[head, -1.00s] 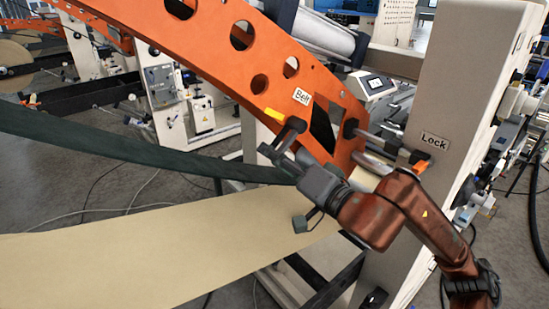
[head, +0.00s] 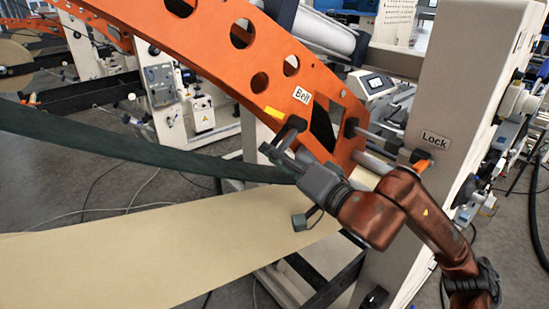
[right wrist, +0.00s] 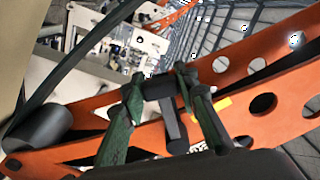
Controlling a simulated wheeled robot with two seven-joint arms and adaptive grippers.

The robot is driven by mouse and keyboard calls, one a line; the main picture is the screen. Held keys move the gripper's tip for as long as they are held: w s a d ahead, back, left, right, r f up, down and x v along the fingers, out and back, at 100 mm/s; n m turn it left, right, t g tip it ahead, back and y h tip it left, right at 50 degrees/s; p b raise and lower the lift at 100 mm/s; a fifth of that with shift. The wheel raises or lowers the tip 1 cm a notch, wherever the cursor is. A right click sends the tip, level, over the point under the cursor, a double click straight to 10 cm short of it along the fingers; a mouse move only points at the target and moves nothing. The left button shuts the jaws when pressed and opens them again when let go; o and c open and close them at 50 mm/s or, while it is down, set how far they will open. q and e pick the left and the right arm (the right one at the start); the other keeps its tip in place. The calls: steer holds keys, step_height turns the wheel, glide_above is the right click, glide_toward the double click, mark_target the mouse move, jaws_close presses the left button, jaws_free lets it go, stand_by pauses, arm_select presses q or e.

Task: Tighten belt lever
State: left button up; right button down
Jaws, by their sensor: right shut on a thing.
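The belt lever is a dark handle on the orange arm (head: 225,60), just below the "Belt" label (head: 302,95) and beside a yellow mark (head: 274,113). My right gripper (head: 281,148) is at the lever and partly hides it in the head view. In the right wrist view, the two dark green fingers of my right gripper (right wrist: 160,88) are on either side of the dark belt lever (right wrist: 174,128), shut on it. My left gripper is in neither view.
A white upright post (head: 440,90) with a "Lock" label (head: 435,138) and an orange-tipped lever (head: 420,165) stands right of the gripper. A kraft paper web (head: 150,245) runs below, and a dark green belt (head: 130,147) crosses to the left.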

steer(key=shift+s+a+r+m+b, duration=0.2)
steer(key=shift+a+r+m+b, duration=0.15)
steer(key=shift+m+b, duration=0.5)
steer(key=shift+s+a+r+m+b, duration=0.15)
steer(key=shift+r+m+b, duration=0.4)
steer(key=shift+b, duration=0.2)
steer(key=shift+s+a+r+m+b, duration=0.1)
steer(key=shift+r+m+b, duration=0.3)
steer(key=shift+m, duration=0.15)
steer(key=shift+s+a+r+m+b, duration=0.1)
steer(key=shift+r+m+b, duration=0.15)
steer(key=shift+r+m, duration=0.25)
steer(key=shift+r+m+b, duration=0.4)
steer(key=shift+r+m, duration=0.3)
steer(key=shift+m, duration=0.25)
steer(key=c, duration=1.5)
jaws_free()
